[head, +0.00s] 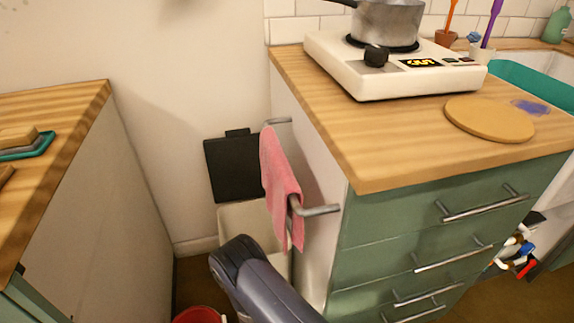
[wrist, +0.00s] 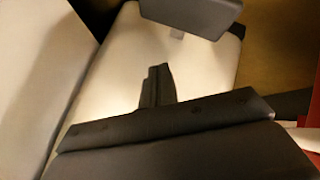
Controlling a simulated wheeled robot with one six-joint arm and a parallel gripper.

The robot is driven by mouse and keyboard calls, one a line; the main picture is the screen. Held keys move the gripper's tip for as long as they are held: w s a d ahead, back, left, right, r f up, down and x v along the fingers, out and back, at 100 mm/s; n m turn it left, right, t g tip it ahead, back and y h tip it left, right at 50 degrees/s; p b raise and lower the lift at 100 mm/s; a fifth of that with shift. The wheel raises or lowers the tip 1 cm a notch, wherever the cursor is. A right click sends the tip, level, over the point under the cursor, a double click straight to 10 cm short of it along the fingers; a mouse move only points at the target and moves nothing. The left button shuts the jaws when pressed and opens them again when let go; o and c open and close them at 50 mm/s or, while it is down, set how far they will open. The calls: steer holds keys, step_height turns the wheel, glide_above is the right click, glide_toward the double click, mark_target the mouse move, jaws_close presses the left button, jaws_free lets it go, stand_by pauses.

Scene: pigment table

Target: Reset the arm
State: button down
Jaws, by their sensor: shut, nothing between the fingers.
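My gripper (wrist: 157,82) shows in the wrist view as a narrow dark pair of fingers, shut with nothing between them. It points over a pale cream surface; whether it touches that surface I cannot tell. In the head view my dark grey arm rises from the bottom edge in front of the cream bin, and the gripper itself is hidden there.
A cream bin (head: 241,215) with a raised black lid (head: 232,168) stands in the gap between counters. A pink towel (head: 278,185) hangs on a rail (head: 318,210) close to my arm. A red bucket (head: 198,316) is low at the left.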

steer(key=shift+r+p, duration=0.35)
steer(key=shift+p, duration=0.05)
step_height(320, 180, up, 6)
steer(key=p, duration=0.3)
steer(key=shift+w+f, duration=0.1)
steer(key=shift+f, duration=0.1)
steer(key=shift+f, duration=0.1)
step_height(320, 180, down, 6)
steer(key=b, duration=0.3)
steer(key=shift+b, duration=0.3)
steer(key=shift+f+b, duration=0.35)
steer(key=shift+b, duration=0.9)
steer(key=shift+b, duration=0.4)
